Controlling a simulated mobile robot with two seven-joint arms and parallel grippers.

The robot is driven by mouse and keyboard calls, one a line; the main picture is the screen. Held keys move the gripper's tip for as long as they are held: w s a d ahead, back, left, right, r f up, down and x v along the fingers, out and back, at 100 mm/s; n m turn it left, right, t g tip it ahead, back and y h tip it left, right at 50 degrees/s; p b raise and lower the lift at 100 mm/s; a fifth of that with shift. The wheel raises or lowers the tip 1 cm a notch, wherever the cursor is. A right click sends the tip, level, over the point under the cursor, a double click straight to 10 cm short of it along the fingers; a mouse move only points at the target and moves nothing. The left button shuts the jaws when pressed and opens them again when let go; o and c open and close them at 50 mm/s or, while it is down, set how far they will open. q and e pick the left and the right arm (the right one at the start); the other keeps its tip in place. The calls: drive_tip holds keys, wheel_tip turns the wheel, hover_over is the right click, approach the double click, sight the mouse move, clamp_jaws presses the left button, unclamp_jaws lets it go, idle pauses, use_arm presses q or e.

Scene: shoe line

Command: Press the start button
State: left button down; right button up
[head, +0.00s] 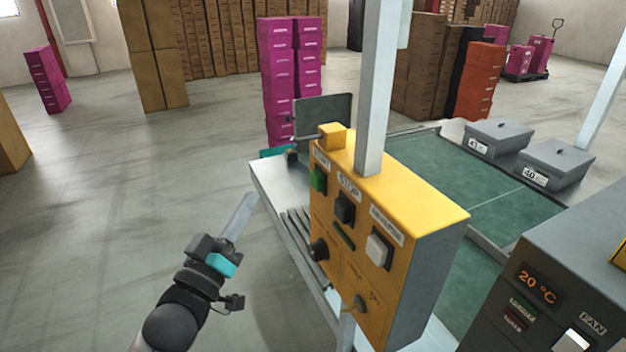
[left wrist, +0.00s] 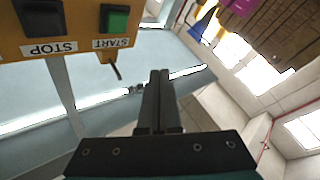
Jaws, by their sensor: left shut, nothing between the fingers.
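The yellow control box (head: 365,240) hangs on a pale post. The green start button (head: 318,180) is at the left of its face, under a label. A dark stop button (head: 344,207) and a light grey button (head: 378,249) follow to its right. In the left wrist view the green start button (left wrist: 115,18) shows at the top, beside its START label. My left gripper (head: 246,203) is shut and empty, to the left of the box and apart from it. In the left wrist view its closed fingers (left wrist: 158,80) point ahead, below and right of the button. My right gripper is not in view.
A green conveyor (head: 440,180) runs behind the box, with two grey lidded bins (head: 556,166) at its far side. A grey unit with a temperature display (head: 540,287) stands at the lower right.

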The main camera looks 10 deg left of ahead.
sight(317, 181)
use_arm(q)
drive_tip(key=w+d+b, duration=0.1)
drive_tip(key=w+d, duration=0.4)
drive_tip(key=d, duration=0.2)
drive_tip(key=shift+b, duration=0.35)
drive_tip(key=shift+d, duration=0.15)
idle(1.7)
drive_tip(key=shift+w+d, duration=0.25)
drive_tip(key=shift+d, duration=0.05)
